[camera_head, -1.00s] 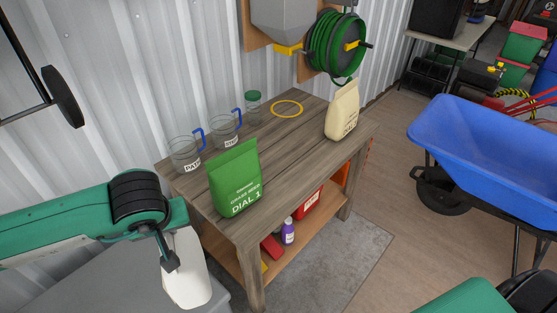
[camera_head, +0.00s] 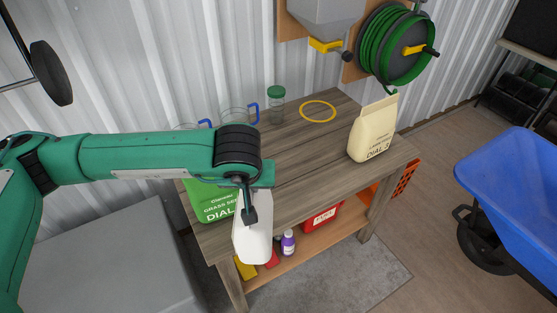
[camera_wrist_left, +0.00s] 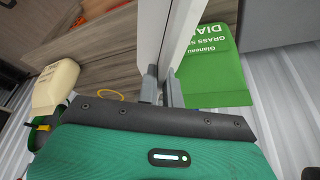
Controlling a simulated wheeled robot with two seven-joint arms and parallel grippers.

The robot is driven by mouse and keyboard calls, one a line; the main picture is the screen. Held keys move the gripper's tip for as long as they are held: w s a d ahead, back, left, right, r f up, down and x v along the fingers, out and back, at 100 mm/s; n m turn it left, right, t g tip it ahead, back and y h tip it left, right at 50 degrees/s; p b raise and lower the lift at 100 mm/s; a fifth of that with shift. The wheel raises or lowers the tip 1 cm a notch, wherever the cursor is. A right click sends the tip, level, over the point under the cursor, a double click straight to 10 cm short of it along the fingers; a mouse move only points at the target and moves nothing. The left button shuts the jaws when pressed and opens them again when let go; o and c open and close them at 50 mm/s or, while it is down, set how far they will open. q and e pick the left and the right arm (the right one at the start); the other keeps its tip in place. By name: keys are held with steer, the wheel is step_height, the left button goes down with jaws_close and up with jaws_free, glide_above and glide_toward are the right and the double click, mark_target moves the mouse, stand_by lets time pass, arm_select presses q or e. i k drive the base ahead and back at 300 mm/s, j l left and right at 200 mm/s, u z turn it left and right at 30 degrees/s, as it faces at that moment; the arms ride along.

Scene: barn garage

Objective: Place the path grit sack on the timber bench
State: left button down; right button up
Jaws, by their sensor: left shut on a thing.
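My left gripper (camera_head: 247,205) is shut on a white sack (camera_head: 253,238), which hangs upright in front of the timber bench's near edge. The label of this sack is not visible, so I cannot read whether it is the path grit. In the left wrist view the gripper's fingers (camera_wrist_left: 161,90) pinch the white sack (camera_wrist_left: 172,42). The timber bench (camera_head: 290,175) has a grey wooden top and a lower shelf. My right gripper is not in view.
A green grass seed sack (camera_head: 206,203) stands on the bench, partly behind the held sack. A cream sack (camera_head: 373,133) stands at the right end. A jar (camera_head: 276,107), clear jugs (camera_head: 238,116) and a yellow ring (camera_head: 318,111) are at the back. The bench's middle is clear.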

mark_target(301, 161)
steer(key=i+l, duration=0.2)
steer(key=l, duration=0.15)
steer(key=i+l, duration=0.2)
steer(key=l, duration=0.2)
steer(key=i+l+z, duration=0.1)
steer(key=l, duration=0.25)
steer(key=i, duration=0.05)
